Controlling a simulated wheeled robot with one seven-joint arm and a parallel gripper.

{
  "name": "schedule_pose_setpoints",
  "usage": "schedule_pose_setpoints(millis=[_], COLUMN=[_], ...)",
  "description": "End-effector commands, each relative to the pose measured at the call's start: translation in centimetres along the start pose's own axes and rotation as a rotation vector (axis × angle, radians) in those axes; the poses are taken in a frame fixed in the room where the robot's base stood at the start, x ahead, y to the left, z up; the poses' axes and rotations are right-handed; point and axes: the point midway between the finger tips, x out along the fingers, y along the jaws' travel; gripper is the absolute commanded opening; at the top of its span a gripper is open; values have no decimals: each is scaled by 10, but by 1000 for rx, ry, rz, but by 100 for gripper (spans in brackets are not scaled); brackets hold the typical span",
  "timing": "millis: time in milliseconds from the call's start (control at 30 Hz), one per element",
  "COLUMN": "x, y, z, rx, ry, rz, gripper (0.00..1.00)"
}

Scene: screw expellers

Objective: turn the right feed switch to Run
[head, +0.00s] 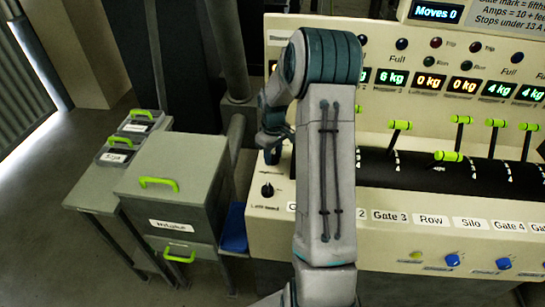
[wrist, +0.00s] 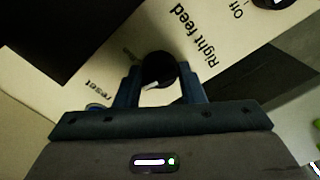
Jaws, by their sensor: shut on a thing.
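The right feed switch is a black round knob (wrist: 158,66) with a short white mark on its near lower side. The label "Right feed" (wrist: 198,40) is printed beside it on the cream panel. In the wrist view, my gripper (wrist: 160,88) has its two blue fingers around the knob, one on each side, shut on it. In the head view, my gripper (head: 272,153) is at the panel's left end, and it and my arm hide this switch. A small greenish mark (wrist: 130,53) by the knob is too blurred to read.
The left feed switch (head: 267,190) is just below my gripper, and its knob (wrist: 272,3) shows near "Off" in the wrist view. A blue button (wrist: 96,107) by "reset" is close to one finger. Levers with green grips (head: 400,125) stand to the right. A grey cabinet (head: 170,190) stands left.

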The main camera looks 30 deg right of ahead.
Motion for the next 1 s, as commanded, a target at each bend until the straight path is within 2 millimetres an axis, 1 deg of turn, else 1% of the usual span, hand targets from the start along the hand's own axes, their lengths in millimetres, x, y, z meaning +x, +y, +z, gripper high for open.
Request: schedule_pose_setpoints(millis=[100,600,800,1000], x=[2,0,0,-1], y=[0,1,0,0], z=[-1,-1,-1,-1], rx=[106,565,700,789], ry=[3,4,5,4], rz=[4,3,2,1], gripper=[13,13,13,13])
